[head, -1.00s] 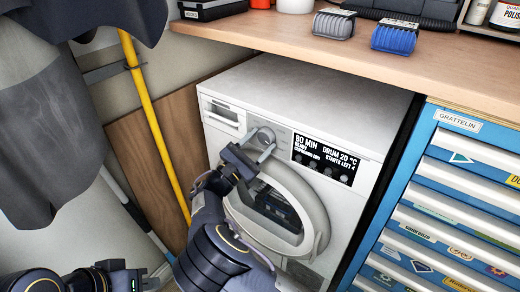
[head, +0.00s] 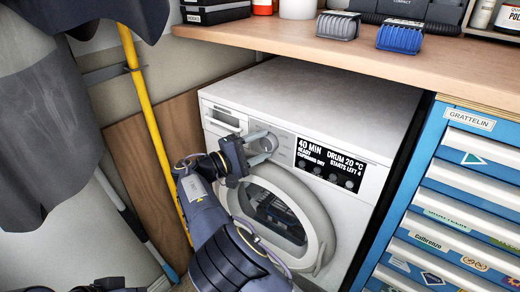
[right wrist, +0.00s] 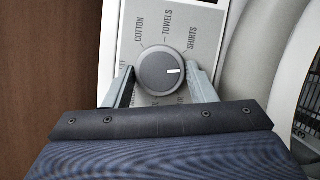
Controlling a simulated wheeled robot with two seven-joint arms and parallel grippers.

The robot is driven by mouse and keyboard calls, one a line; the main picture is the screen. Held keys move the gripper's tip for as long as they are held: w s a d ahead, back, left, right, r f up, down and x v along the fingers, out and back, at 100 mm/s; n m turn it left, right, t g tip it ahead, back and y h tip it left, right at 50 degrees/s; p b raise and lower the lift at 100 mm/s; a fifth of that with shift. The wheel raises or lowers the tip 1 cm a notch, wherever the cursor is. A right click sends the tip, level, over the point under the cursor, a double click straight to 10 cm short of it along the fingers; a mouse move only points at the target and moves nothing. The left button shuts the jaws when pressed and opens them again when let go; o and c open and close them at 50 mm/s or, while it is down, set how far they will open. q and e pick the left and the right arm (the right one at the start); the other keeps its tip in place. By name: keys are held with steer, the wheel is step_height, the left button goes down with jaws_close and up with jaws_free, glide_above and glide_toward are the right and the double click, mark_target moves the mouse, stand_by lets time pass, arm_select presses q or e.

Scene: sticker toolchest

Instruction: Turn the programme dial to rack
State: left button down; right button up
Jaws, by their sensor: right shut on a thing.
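The programme dial (right wrist: 158,76) is a round dark grey knob on the white dryer's (head: 340,105) control panel. My right gripper (right wrist: 161,74) is shut on the dial, with one finger on each side of it. In the head view the right gripper (head: 261,142) reaches the panel from the left and partly hides the dial. The dial's white mark points right in the wrist view, clockwise past SHIRTS. COTTON, TOWELS and SHIRTS are readable; the lower labels are mostly hidden by the gripper, and I cannot read rack. Only a bit of my left arm shows at the bottom left.
The dryer's display (head: 328,164) reads 40 MIN, READY, CUPBOARD DRY. The round door (head: 318,225) is closed below the panel. A wooden worktop (head: 300,37) overhangs the dryer. A blue drawer chest (head: 427,150) stands right, a yellow pole (head: 145,100) left.

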steer(key=shift+m+g+y, duration=0.4)
steer(key=shift+m, duration=0.8)
steer(key=shift+r, duration=0.1)
steer(key=o, duration=1)
steer(key=shift+c, duration=0.2)
steer(key=p+v, duration=0.1)
steer(key=v, duration=0.6)
steer(key=shift+s+a+p, duration=0.2)
steer(key=shift+a+p, duration=0.1)
steer(key=shift+p, duration=0.05)
